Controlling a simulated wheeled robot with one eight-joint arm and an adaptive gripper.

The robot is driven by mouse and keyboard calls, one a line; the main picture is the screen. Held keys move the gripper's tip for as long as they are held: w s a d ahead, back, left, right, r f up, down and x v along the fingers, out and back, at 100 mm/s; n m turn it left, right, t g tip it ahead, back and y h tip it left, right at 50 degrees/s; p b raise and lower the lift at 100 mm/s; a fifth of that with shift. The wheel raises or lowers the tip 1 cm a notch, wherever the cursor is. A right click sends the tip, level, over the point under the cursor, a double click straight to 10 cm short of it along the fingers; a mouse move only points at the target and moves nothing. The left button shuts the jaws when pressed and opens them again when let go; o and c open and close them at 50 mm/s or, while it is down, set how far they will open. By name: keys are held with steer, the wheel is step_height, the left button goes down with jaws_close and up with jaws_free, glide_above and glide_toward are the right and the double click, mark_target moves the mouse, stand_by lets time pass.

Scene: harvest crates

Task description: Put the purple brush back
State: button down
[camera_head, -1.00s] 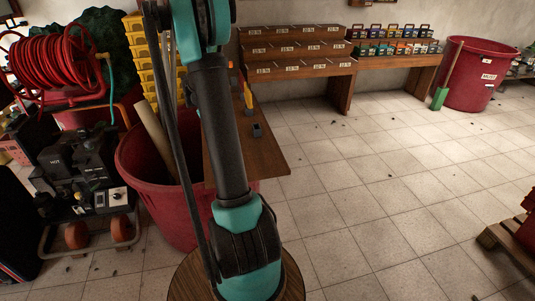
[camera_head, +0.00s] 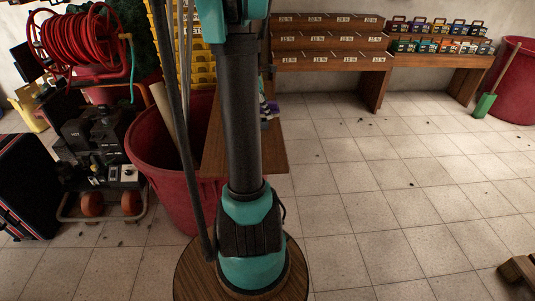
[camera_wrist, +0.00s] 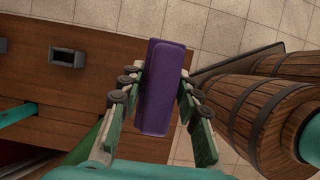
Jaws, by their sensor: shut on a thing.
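The purple brush (camera_wrist: 162,87) is an oblong purple block between the two fingers of my gripper (camera_wrist: 161,100) in the wrist view. My gripper is shut on it, with a finger on each long side. The brush is in front of the edge of a wooden table (camera_wrist: 35,75), with floor tiles behind its upper part. In the head view my gripper (camera_head: 266,108) shows only in part beside my arm, with a bit of purple, above the table (camera_head: 273,160). A small grey holder (camera_wrist: 67,57) with a dark opening sits on the table, left of the brush, apart from it.
Wooden barrels (camera_wrist: 261,100) stand right of my gripper in the wrist view. In the head view a red tub (camera_head: 150,150) stands left of the table, and a tiered wooden shelf (camera_head: 330,45) stands at the back. The tiled floor on the right is mostly clear.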

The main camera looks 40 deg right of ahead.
step_height(320, 180, down, 18)
steer(key=shift+f, duration=0.65)
steer(key=shift+a+f, duration=0.1)
steer(key=shift+f, duration=0.4)
steer(key=c, duration=1.1)
jaws_free()
steer(key=shift+f, duration=0.15)
